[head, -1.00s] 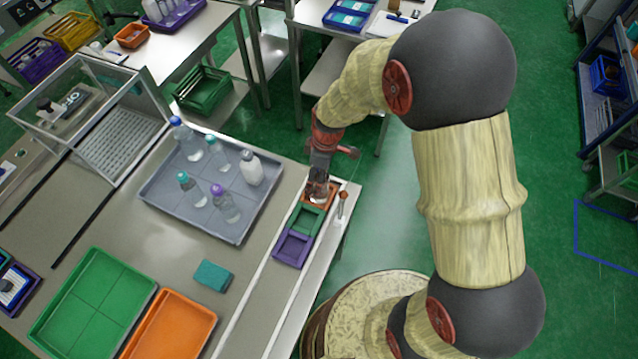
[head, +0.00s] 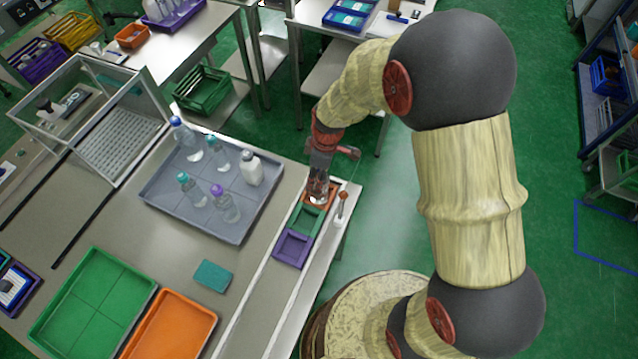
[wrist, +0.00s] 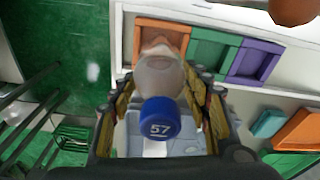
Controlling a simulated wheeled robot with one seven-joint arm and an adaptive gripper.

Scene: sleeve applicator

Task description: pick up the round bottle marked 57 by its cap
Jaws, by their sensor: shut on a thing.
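The round bottle with a blue cap marked 57 (wrist: 160,118) is between the fingers of my gripper (wrist: 163,112) in the wrist view. The fingers are shut on it at the cap. Its clear body points toward the orange square holder (wrist: 160,36). In the head view my gripper (head: 319,172) points down over the same holder, and the clear bottle (head: 318,190) shows just below it. I cannot tell whether the bottle's base touches the holder.
Green (head: 304,219) and purple (head: 293,249) holders adjoin the orange one along the bench edge. A small stopper-like tool (head: 342,206) stands close to the right. A grey tray (head: 160,195) with several other bottles is to the left. A teal block (head: 213,275) lies nearer.

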